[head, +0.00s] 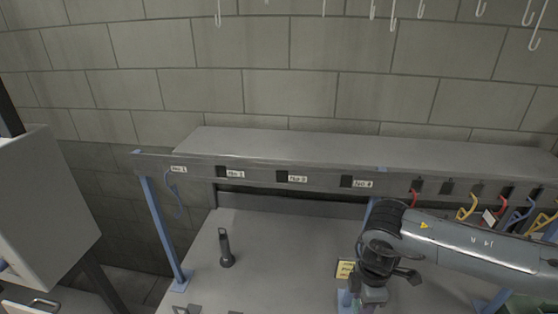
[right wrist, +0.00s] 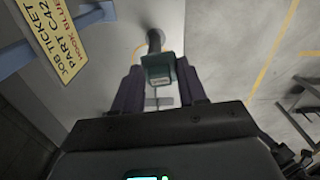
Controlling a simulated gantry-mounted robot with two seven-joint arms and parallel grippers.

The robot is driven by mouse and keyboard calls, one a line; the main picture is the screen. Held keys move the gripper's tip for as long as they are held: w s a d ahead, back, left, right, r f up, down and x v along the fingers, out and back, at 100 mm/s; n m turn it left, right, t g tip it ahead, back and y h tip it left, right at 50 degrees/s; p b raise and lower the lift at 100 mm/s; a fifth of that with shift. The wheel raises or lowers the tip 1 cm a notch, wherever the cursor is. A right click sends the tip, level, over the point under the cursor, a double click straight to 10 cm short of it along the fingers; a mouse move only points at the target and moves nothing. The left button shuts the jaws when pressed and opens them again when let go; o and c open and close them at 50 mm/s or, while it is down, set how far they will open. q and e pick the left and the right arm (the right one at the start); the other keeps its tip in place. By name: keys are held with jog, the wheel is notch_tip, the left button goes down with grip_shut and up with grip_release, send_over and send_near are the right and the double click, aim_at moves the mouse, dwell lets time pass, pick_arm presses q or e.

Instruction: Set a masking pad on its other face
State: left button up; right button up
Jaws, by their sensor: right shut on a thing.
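In the right wrist view my right gripper (right wrist: 158,88) is shut on a small dark green block (right wrist: 158,70) with a pale edge, held between the two dark fingers. It looks like the masking pad, but I cannot tell which face is which. In the head view my right arm comes in from the right, and its gripper (head: 372,295) is low at the bottom edge, with the fingertips and the block hidden. My left gripper is in neither view.
A dark upright tool (head: 225,248) stands on the grey bench (head: 270,260), left of my right arm. A yellow job ticket (right wrist: 60,45) reads part C42, hook blue. A rail (head: 260,177) carries number labels and coloured hooks. The bench middle is mostly clear.

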jog(key=a+r+m, duration=0.2)
jog(key=a+r, duration=0.2)
jog(key=a, duration=0.2)
jog(key=s+d+f+m+p, duration=0.1)
jog(key=s+d+m+p, duration=0.2)
jog(key=s+m+p, duration=0.5)
jog(key=m+p, duration=0.5)
jog(key=m, duration=0.1)
jog(key=shift+d+f+m, duration=0.3)
jog(key=shift+f+m, duration=0.1)
